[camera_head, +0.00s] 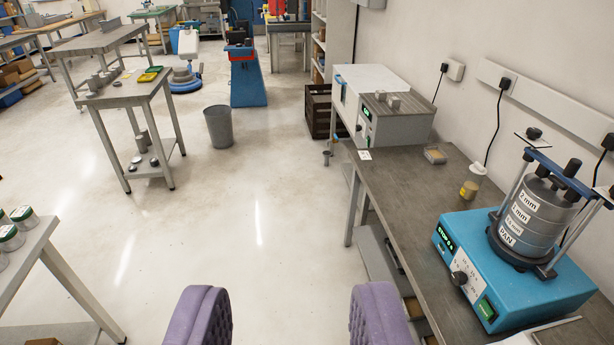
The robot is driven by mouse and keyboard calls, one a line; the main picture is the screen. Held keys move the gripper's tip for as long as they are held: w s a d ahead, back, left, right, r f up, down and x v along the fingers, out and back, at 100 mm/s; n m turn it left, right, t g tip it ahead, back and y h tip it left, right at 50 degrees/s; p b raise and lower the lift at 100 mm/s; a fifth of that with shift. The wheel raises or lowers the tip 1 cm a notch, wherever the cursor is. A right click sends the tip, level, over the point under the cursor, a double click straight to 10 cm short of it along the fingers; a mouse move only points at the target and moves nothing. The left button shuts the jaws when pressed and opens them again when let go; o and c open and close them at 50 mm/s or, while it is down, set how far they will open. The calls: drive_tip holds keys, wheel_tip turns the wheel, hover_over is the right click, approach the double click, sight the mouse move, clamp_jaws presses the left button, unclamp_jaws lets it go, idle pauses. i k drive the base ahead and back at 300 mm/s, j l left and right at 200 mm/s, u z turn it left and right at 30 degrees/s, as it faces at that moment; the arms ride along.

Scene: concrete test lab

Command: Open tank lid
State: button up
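My gripper (290,290) shows at the bottom edge as two purple padded fingers, wide apart with only floor between them. A grey box-shaped unit with a green display (368,113) stands at the far end of the right-hand bench and looks like the tank. Its flat grey top (412,104) looks like a lid and appears to be down, with small grey blocks on it. Whether a hinge or handle is there is too small to tell. My gripper is well short of the unit, to its lower left, and touches nothing.
The bench (400,190) runs along the right wall, with a blue sieve shaker (520,275) at its near end. A grey bin (219,127) and a small table (125,92) stand left. Jars (22,218) stand on a table at the left edge. The middle floor is clear.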

sight(366, 78)
drive_tip(key=i, duration=2.7)
drive_tip(key=i+j, duration=0.1)
drive_tip(key=i, duration=2.65)
drive_tip(key=i+z, duration=0.2)
drive_tip(key=i, duration=0.3)
drive_tip(key=i+j+z, duration=0.1)
drive_tip(key=i+z, duration=0.15)
drive_tip(key=i, duration=0.25)
